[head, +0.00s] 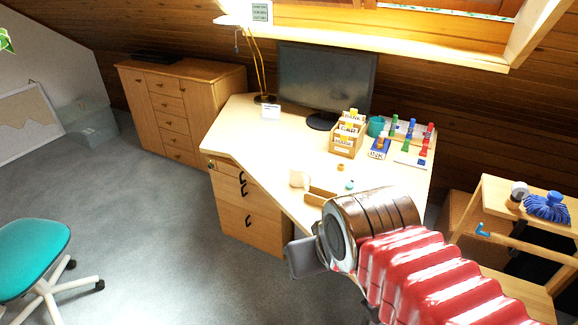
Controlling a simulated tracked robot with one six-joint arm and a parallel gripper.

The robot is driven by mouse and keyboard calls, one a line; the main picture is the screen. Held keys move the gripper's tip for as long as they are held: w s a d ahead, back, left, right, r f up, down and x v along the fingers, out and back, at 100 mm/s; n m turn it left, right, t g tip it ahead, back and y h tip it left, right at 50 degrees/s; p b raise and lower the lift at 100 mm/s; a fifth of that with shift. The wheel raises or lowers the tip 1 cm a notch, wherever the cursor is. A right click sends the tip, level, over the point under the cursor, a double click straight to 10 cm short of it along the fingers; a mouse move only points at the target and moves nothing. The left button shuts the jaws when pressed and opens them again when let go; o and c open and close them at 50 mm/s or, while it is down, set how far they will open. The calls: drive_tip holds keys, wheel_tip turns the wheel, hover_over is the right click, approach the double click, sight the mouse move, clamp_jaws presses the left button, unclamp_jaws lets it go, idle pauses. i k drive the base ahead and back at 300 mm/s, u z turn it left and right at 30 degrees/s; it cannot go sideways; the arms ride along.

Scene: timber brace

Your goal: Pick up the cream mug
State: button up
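The cream mug (298,179) stands on the pale wooden desk (290,140), close to its front edge. It is small in the head view, and I cannot make out its handle clearly. My gripper (303,258) is in front of the desk, below and to the right of the mug in the picture and apart from it. Only a grey flat part of it shows past the brown wrist; its fingers are not clear, so I cannot tell whether it is open.
A low wooden strip or tray (321,196) lies right of the mug, with a small teal item (349,185) and an orange one (340,167) nearby. A card box (347,137), teal cup (376,127) and monitor (326,78) stand farther back. The desk's left part is mostly clear.

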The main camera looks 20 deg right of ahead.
sight(299, 173)
drive_tip(key=u, duration=0.1)
drive_tip(key=i, duration=1.6)
drive_tip(key=u, duration=0.15)
